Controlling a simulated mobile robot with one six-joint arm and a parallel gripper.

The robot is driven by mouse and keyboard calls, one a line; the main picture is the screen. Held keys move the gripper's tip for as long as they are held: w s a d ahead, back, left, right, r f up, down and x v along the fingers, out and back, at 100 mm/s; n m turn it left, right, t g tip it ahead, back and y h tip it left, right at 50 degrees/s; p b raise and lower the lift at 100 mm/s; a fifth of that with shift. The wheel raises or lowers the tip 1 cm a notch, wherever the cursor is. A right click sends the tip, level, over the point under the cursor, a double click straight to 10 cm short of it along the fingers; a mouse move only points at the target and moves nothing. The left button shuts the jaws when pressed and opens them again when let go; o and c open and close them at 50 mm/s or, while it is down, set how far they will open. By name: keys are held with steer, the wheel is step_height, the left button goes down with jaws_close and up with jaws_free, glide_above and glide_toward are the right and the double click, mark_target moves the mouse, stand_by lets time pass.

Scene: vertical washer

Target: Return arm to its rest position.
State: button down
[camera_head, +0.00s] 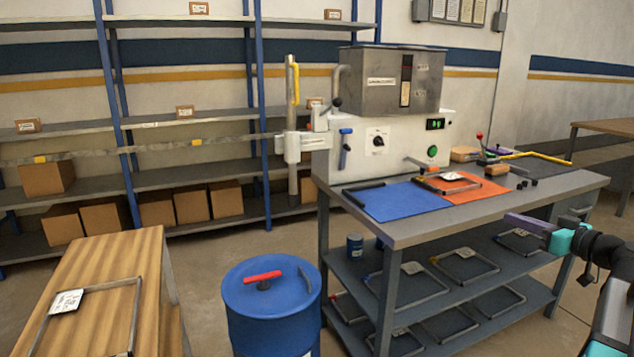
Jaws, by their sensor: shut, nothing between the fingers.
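My arm (601,255) enters from the right edge of the picture, with black, teal and grey parts. My gripper (522,224), with purple-grey fingers, points left at the end of the arm. It is shut with nothing in it. It shows in front of the right part of the grey workbench (450,215), below the bench top's edge in the picture. It appears apart from the bench, though the exact distance is hard to tell. The lower part of my arm is cut off by the frame.
The washer machine (385,130) stands on the bench, with a blue mat (390,203) and an orange mat (480,195) before it. Several frames lie on the bench's shelves. A blue barrel (270,305) and wooden table (85,270) stand left. Floor at lower right is clear.

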steer(key=s+a+f+m+g+p, duration=0.1)
steer(key=s+a+f+g+p, duration=0.2)
steer(key=a+f, duration=0.7)
steer(key=a+f+m+g+p, duration=0.25)
steer(key=a+f+g, duration=0.2)
steer(key=f, duration=1.05)
steer(key=s+a+f+m+g+p, duration=0.1)
steer(key=s+a+f+g+p, duration=0.2)
steer(key=a+f, duration=0.75)
steer(key=s+a+f+g+h+p, duration=0.1)
steer(key=s+a+f+g+p, duration=0.25)
steer(key=s+f, duration=0.4)
steer(key=s+a+f+g+h+p, duration=0.2)
steer(key=s+a+f+p, duration=0.15)
steer(key=s+f, duration=0.4)
steer(key=s+f+g+h+p, duration=0.2)
steer(key=s, duration=0.7)
steer(key=s+a+f+g+h+p, duration=0.1)
steer(key=s+g, duration=0.1)
steer(key=s, duration=0.8)
steer(key=shift+s+f+g+h+p, duration=0.3)
steer(key=shift+f+g+h+p, duration=0.05)
steer(key=shift+g+h, duration=0.05)
